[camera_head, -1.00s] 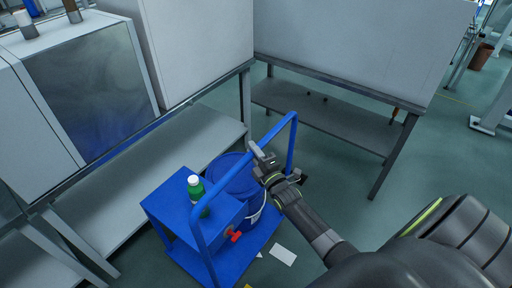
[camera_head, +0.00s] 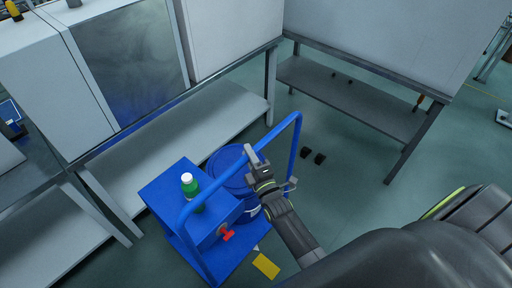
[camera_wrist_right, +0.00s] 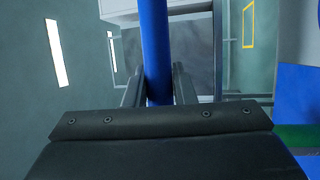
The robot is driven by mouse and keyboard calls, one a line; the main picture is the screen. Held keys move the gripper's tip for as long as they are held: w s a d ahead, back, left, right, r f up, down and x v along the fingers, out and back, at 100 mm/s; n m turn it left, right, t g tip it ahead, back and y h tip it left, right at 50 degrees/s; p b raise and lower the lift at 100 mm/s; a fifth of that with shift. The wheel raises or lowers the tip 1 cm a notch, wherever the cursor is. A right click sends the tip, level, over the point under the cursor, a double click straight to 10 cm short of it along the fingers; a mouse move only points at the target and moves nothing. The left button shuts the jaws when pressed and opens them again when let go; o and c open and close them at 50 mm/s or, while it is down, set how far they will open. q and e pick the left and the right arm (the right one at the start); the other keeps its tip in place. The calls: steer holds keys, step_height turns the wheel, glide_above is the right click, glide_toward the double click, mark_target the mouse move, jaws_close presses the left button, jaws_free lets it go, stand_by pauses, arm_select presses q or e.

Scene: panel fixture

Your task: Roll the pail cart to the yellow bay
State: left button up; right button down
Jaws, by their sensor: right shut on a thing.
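The blue cart (camera_head: 160,197) stands on the floor in the lower middle of the head view. Its tall tubular handle (camera_head: 296,135) arches over it. A blue pail (camera_head: 228,160) rides on the cart, partly hidden by the handle and my arm. My right gripper (camera_head: 256,160) is shut on the cart handle. In the right wrist view, the blue handle tube (camera_wrist_right: 155,40) runs between the fingers (camera_wrist_right: 158,88). A yellow outline (camera_wrist_right: 249,25) shows on the floor in that view; I cannot tell if it is the bay. My left gripper is not in view.
Benches with low shelves (camera_head: 180,130) and (camera_head: 345,100) stand close behind.

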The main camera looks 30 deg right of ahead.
steer(key=shift+s+a+f, duration=0.1)
steer(key=shift+s+a, duration=0.15)
steer(key=shift+a, duration=0.2)
steer(key=c, duration=1.2)
jaws_free()
steer(key=s+f+b, duration=0.3)
steer(key=s, duration=1.4)
